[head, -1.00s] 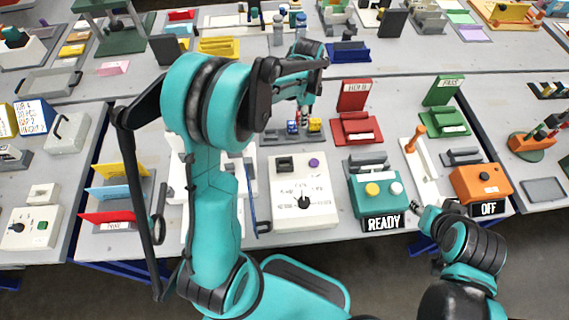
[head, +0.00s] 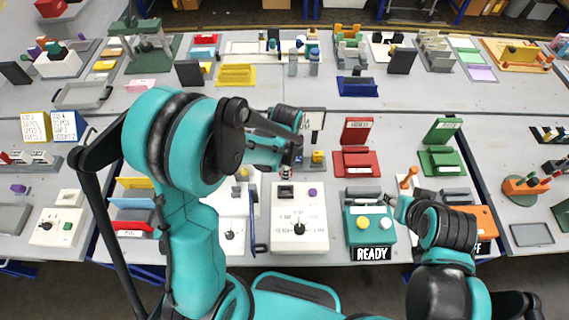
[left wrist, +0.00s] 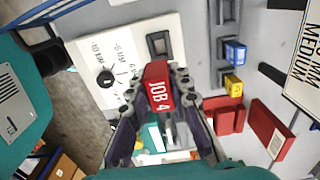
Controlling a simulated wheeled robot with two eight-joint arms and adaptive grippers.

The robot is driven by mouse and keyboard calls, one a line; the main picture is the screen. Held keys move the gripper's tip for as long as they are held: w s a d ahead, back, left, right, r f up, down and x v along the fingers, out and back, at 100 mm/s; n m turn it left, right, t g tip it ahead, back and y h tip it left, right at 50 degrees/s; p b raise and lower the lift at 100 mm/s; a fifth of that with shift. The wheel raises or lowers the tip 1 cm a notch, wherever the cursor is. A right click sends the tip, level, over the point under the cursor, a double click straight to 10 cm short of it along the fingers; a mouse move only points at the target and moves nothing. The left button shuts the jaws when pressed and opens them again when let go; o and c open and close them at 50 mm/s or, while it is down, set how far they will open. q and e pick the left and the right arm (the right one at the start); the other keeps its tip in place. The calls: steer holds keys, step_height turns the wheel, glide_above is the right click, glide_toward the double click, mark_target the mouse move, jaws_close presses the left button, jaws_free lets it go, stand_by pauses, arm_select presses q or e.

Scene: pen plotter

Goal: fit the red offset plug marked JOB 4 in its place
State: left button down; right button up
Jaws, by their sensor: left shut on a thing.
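The red offset plug marked JOB 4 (left wrist: 158,90) is between the fingers of my left gripper (left wrist: 160,98) in the left wrist view, label facing the camera. My left gripper (head: 286,172) is shut on it. In the head view it hangs just behind the square black socket (head: 285,190) of the white panel (head: 270,240). The socket also shows in the left wrist view (left wrist: 158,44), above the plug and apart from it in the picture. The plug's lower end is hidden. My right gripper (head: 394,202) is by the green READY box; its fingers are too small to judge.
A blue plug (left wrist: 235,52) and a yellow plug (left wrist: 233,85) stand in the rack behind the panel. The panel carries a dial (head: 299,229) and a purple button (head: 312,190). The READY box (head: 368,238) is to the right, a red stand (head: 357,162) behind it.

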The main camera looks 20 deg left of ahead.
arm_select(q)
steer(key=b, duration=0.5)
glide_above(286, 186)
steer(key=s, duration=0.2)
step_height(286, 186, down, 7)
steer(key=shift+w+d+f+b, duration=0.15)
steer(key=shift+f+b, duration=0.45)
steer(key=shift+b, duration=0.05)
steer(key=shift+f+b, duration=1.45)
steer(key=shift+b, duration=0.15)
steer(key=c, duration=1.3)
jaws_free()
step_height(286, 186, up, 12)
steer(key=shift+r, duration=0.1)
